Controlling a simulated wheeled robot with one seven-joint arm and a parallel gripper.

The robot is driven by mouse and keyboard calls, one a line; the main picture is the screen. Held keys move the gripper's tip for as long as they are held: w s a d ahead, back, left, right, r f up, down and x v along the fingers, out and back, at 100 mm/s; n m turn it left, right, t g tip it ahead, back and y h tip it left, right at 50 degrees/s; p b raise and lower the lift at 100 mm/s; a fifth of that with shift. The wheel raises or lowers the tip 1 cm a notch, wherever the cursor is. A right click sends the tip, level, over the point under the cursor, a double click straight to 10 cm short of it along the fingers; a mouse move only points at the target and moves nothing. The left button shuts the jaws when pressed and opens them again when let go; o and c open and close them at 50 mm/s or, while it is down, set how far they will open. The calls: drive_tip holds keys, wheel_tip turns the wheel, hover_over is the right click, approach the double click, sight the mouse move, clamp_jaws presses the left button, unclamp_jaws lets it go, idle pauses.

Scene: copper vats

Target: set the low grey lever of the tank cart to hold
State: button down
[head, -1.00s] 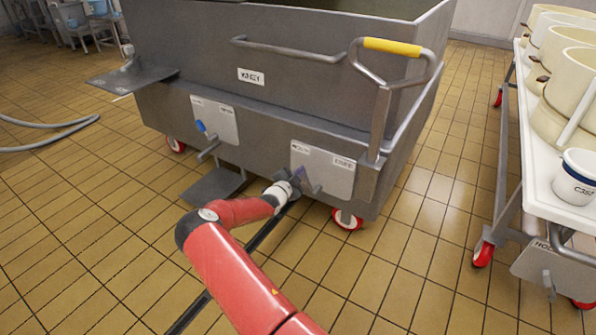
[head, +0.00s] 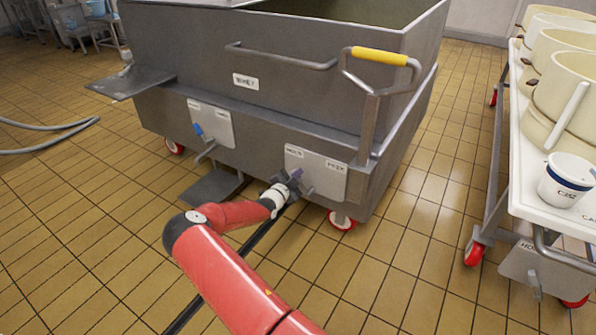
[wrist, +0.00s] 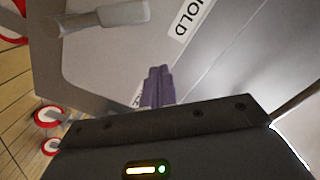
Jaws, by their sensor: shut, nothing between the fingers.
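The grey tank cart (head: 245,110) stands ahead, with a light plate (head: 325,176) low on its near side at the right. A short grey lever (head: 308,192) sticks out of this plate; a thick grey lever also shows at the upper left of the wrist view (wrist: 103,18). A HOLD label (wrist: 190,17) is on the plate; another label is mostly hidden behind my fingers. My gripper (head: 296,178) is at the plate's left part, beside the lever. Its purple fingers (wrist: 157,86) are shut and empty. I cannot tell whether they touch the plate or lever.
A second plate (head: 212,124) with a blue-gripped lever is further left. A yellow-gripped handle (head: 380,55) rises above the right plate. A white-topped cart (head: 565,205) with cream pots stands at right. Tiled floor (head: 420,220) is clear between the carts.

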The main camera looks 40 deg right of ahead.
drive_tip(key=v, duration=0.8)
drive_tip(key=shift+a+f, duration=0.25)
drive_tip(key=shift+f, duration=0.05)
drive_tip(key=shift+w, duration=0.1)
drive_tip(key=s+a+r+m+g+y, duration=0.35)
drive_tip(key=s+r+m, duration=0.4)
drive_tip(key=m, duration=0.75)
drive_tip(key=s+a+r+m+g+y, duration=0.35)
drive_tip(key=s+r+m, duration=0.35)
drive_tip(key=m, duration=0.7)
drive_tip(key=s+a+r+m+t+y, duration=0.2)
drive_tip(key=s+a+r+m+y, duration=0.2)
drive_tip(key=s+a+r+m, duration=0.3)
drive_tip(key=s+a+r+m+t+y, duration=0.3)
drive_tip(key=s+a+r+m+y, duration=0.2)
drive_tip(key=s+a+m, duration=0.8)
wheel_tip(320, 180, up, 2)
drive_tip(key=shift+a+r, duration=0.1)
drive_tip(key=shift+a, duration=0.8)
